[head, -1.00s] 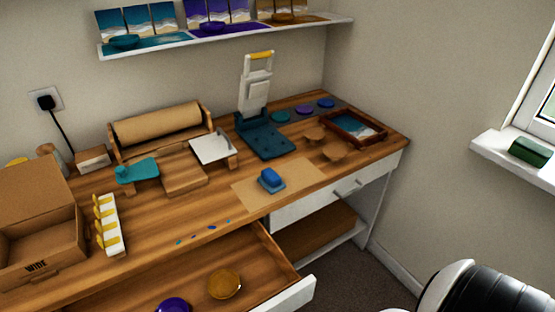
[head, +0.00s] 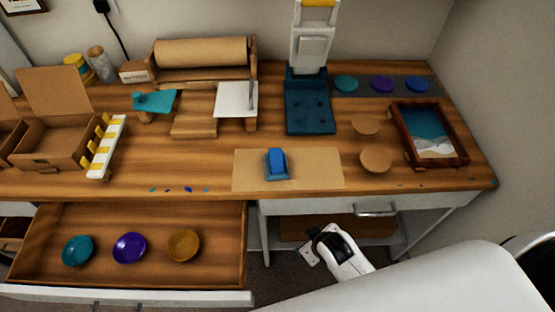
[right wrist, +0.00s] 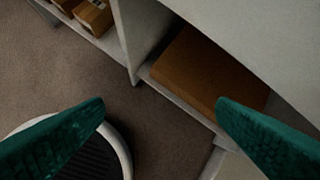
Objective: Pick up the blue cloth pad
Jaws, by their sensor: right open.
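The blue cloth pad (head: 277,164) lies on a sheet of brown paper (head: 320,170) near the front edge of the workbench. It looks like a raised blue block on a flat blue base. My right arm comes in from the lower right of the head view, with its wrist below the bench top, in front of the drawer and shelf. In the right wrist view my right gripper (right wrist: 160,104) has its two green fingers wide apart with nothing between them. It is apart from the pad, which does not show there. My left gripper is not in view.
An open drawer (head: 215,275) holds teal, purple and amber dishes, left of my right wrist. A teal press (head: 308,110), wooden discs (head: 375,158) and a framed picture (head: 463,135) stand behind and right of the paper. A closed drawer handle (head: 376,209) projects from the bench front.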

